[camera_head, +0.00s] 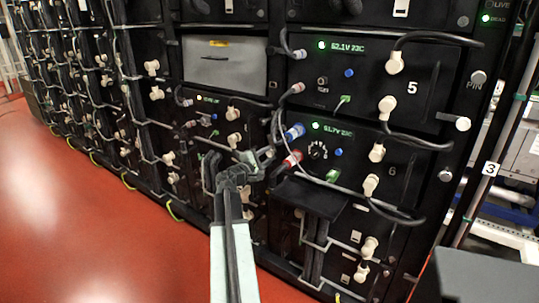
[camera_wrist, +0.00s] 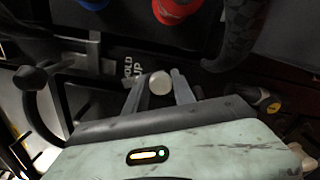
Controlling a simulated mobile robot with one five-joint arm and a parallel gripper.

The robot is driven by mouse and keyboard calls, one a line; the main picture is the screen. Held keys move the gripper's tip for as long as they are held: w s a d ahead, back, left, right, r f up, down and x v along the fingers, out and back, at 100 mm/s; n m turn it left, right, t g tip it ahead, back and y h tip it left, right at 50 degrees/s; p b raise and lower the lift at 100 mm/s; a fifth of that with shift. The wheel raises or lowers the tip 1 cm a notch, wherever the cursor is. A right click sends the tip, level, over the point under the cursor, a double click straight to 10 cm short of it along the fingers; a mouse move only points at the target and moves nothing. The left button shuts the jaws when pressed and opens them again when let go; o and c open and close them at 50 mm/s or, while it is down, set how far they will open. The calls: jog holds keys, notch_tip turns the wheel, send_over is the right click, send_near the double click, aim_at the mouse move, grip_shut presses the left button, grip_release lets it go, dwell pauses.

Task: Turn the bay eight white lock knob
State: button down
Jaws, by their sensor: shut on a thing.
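My gripper (camera_wrist: 158,92) is shut on a round white knob (camera_wrist: 160,82) in the wrist view, with one finger on each side of it. The knob's face points at the camera, and I cannot make out its turn angle. Partly covered lettering shows on the dark panel beside it. In the head view my gripper (camera_head: 262,160) is at the rack front, left of the bay marked 6 (camera_head: 382,172). The held knob is hidden or too small to tell there, and no eight label is readable.
A blue connector (camera_head: 294,132) and a red connector (camera_head: 291,160) stick out close to my gripper. Grey cables and a dark protruding shelf (camera_head: 312,196) are also near. Several other white knobs line the rack. The red floor (camera_head: 90,220) at left is clear.

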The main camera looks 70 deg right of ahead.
jog(key=m, duration=0.4)
jog(key=shift+s+f+m, duration=0.15)
jog(key=shift+s+m, duration=0.05)
jog(key=shift+m, duration=0.1)
jog(key=shift+w+m, duration=0.1)
jog(key=shift+m, duration=1.2)
jog(key=shift+w, duration=0.1)
jog(key=c, duration=1.1)
grip_release()
jog(key=shift+o, duration=0.2)
jog(key=v, duration=0.7)
jog(key=shift+a, duration=0.35)
